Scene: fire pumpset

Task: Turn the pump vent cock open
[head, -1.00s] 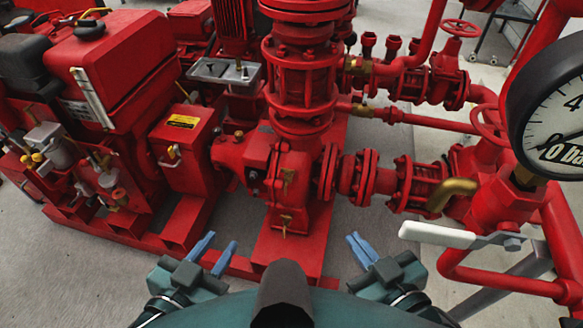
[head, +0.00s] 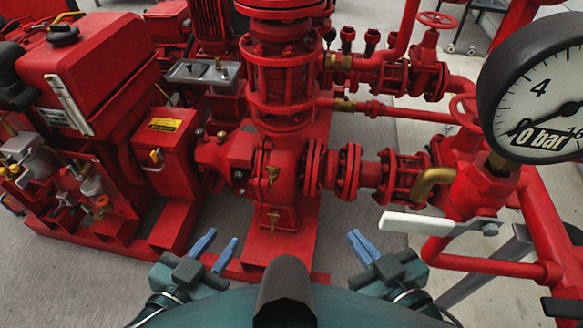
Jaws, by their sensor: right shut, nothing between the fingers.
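The red pump (head: 275,190) stands in the middle of the head view. A small brass cock (head: 272,175) sits on the front of its casing, and a second small brass cock (head: 273,220) sits lower down. I cannot tell from their handles whether they are open. My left gripper (head: 221,241) is open and empty, low in the picture, left of the pump's foot. My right gripper (head: 361,244) is shut and empty, low and to the right of the pump. Both are apart from the cocks.
A pressure gauge (head: 535,95) looms close at the right. A white lever handle (head: 430,223) and red pipework stick out below it. A red engine set (head: 95,75) and a red box (head: 165,150) with a yellow label stand left. Grey floor shows on both sides of the pump.

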